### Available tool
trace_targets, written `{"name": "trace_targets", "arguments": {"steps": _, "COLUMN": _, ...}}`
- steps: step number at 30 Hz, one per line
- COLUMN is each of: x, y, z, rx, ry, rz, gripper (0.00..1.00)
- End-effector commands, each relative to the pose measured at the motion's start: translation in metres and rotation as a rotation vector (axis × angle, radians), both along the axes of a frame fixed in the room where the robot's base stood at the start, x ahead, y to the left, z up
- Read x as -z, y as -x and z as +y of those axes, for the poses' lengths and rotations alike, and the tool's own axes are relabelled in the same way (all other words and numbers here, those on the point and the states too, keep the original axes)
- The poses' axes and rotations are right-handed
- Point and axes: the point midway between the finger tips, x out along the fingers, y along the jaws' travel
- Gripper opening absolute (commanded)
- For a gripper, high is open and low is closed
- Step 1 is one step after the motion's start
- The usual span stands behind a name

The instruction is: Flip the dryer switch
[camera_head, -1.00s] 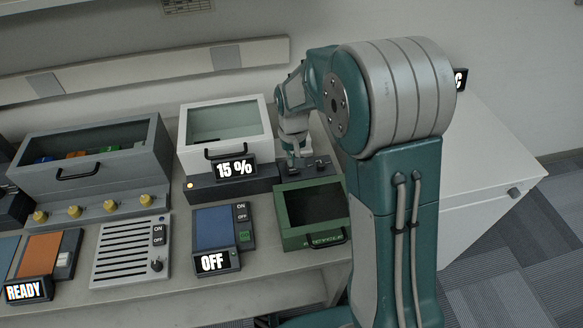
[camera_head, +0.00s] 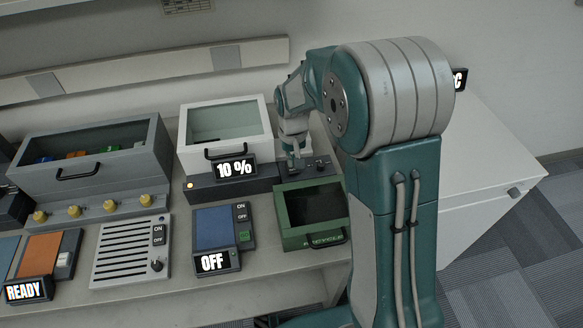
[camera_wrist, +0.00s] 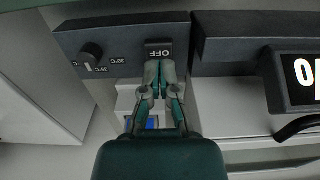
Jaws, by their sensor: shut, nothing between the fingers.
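The dryer (camera_head: 232,118) is a white box with a glass lid on a dark base, and its display (camera_head: 235,168) reads 10 %. Its dark control panel (camera_wrist: 120,38) holds a dark switch (camera_wrist: 159,48) marked OFF and a round knob (camera_wrist: 91,54) with °C marks. My gripper (camera_wrist: 160,66) is shut and empty, with its fingertips right at the switch's lower edge in the wrist view; I cannot tell if they touch it. In the head view my gripper (camera_head: 297,166) points down over the panel right of the dryer, and the switch is hidden there.
An open-topped green box (camera_head: 288,238) stands just in front of the panel. A blue unit (camera_head: 213,228) with an OFF display, a slotted grey panel (camera_head: 125,255) and a grey case (camera_head: 90,165) with yellow knobs lie to the left. A white cabinet (camera_head: 480,165) stands at right.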

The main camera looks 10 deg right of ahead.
Motion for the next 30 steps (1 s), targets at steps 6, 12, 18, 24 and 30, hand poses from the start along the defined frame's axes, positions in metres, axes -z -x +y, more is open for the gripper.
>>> {"name": "trace_targets", "arguments": {"steps": 6, "x": 0.003, "y": 0.0, "z": 0.0, "rx": 0.0, "ry": 0.0, "rz": 0.0, "gripper": 0.0}}
{"name": "trace_targets", "arguments": {"steps": 12, "x": 0.006, "y": 0.0, "z": 0.0, "rx": 0.0, "ry": 0.0, "rz": 0.0, "gripper": 0.0}}
{"name": "trace_targets", "arguments": {"steps": 18, "x": 0.008, "y": 0.0, "z": 0.0, "rx": 0.0, "ry": 0.0, "rz": 0.001, "gripper": 0.0}}
{"name": "trace_targets", "arguments": {"steps": 24, "x": 0.011, "y": 0.0, "z": 0.0, "rx": 0.0, "ry": 0.0, "rz": 0.001, "gripper": 0.0}}
{"name": "trace_targets", "arguments": {"steps": 30, "x": 0.013, "y": 0.0, "z": 0.0, "rx": 0.0, "ry": 0.0, "rz": 0.001, "gripper": 0.0}}
